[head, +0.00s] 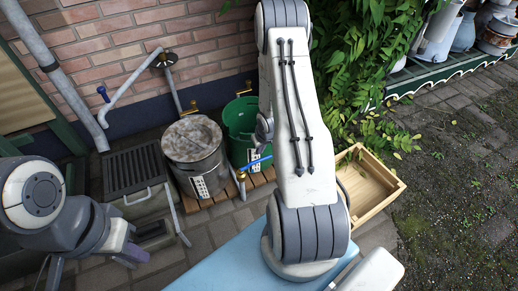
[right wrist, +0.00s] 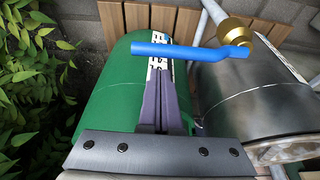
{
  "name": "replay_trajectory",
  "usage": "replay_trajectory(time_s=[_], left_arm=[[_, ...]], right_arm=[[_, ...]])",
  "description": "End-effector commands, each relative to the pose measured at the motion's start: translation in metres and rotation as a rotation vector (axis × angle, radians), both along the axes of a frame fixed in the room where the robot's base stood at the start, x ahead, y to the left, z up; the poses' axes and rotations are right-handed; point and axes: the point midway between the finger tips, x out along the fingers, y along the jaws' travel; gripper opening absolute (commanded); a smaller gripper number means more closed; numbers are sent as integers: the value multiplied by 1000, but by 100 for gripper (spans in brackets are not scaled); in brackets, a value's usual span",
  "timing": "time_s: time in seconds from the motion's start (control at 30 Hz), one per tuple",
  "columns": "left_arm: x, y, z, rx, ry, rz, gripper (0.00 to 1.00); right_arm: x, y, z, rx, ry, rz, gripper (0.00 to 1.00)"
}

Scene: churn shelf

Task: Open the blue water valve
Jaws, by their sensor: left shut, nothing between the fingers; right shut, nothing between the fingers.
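A blue lever handle (head: 258,162) sits on a brass valve body (head: 241,175) in front of the green bin. In the right wrist view the lever (right wrist: 190,50) runs sideways from the brass fitting (right wrist: 235,30), just beyond my right gripper's fingertips. My right gripper (right wrist: 161,75) is shut and empty; I cannot tell whether it touches the lever. In the head view it is mostly hidden behind my right arm. My left gripper (head: 132,250) is shut and empty at lower left, away from the valve.
A green bin (head: 240,115) and a metal drum (head: 192,140) stand on wooden slats. A wall pipe (head: 135,85) has a small blue part (head: 103,93). A wooden crate (head: 365,190) and leafy plants (head: 370,60) are to the right.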

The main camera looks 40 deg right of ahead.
Motion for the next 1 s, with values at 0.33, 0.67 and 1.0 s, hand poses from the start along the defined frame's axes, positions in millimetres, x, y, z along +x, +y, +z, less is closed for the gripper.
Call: replay_trajectory(time_s=[0.33, 0.67, 1.0], left_arm=[[0, 0, -12, 0, 0, 0, 0], [0, 3, -12, 0, 1, 7, 0], [-2, 17, -13, 0, 0, 42, 0]], right_arm=[[-19, 5, 4, 1, 1, 1, 0], [-21, 4, 4, 1, 1, -16, 0], [-28, 4, 4, 1, 2, -77, 0]])
